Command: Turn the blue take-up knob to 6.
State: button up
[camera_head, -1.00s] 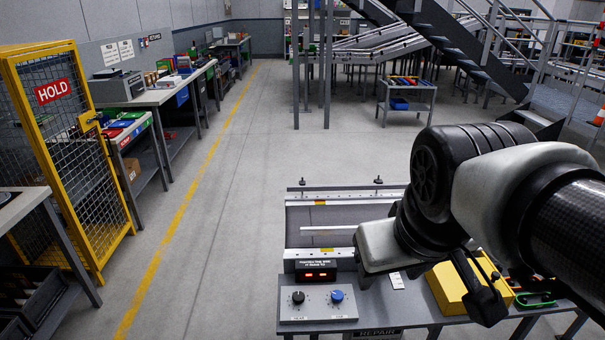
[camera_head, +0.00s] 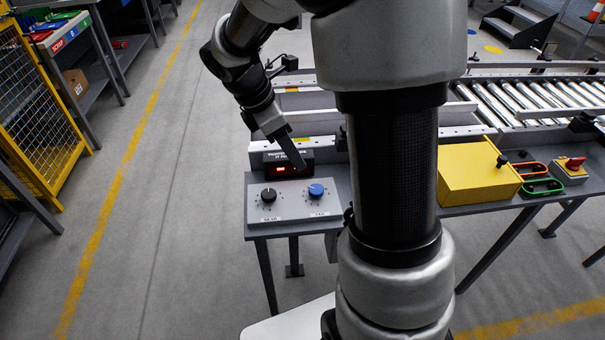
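The blue take-up knob (camera_head: 316,190) is on the right of a light grey panel (camera_head: 292,211) at the left end of the bench. A black knob (camera_head: 268,195) sits to its left on the same panel. Both have dial marks around them; the numbers are too small to read. A black display box (camera_head: 288,163) with small red lit digits stands behind the panel. My gripper (camera_head: 299,166) points down in front of the display, above and behind the knobs, apart from the blue knob. Its fingers show edge-on, so their opening cannot be made out.
A yellow box (camera_head: 478,172), green and orange handles (camera_head: 541,187) and a red switch (camera_head: 574,164) are on the bench to the right. A roller conveyor (camera_head: 530,100) runs behind. A yellow mesh gate (camera_head: 40,110) stands left, with clear floor between.

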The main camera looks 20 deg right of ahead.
aim_at(316, 189)
jog(key=b+x, duration=0.4)
jog(key=x, duration=1.1)
jog(key=shift+s+f, duration=0.1)
jog(key=shift+c, duration=0.4)
jog(key=c, duration=1)
jog(key=shift+o, duration=0.2)
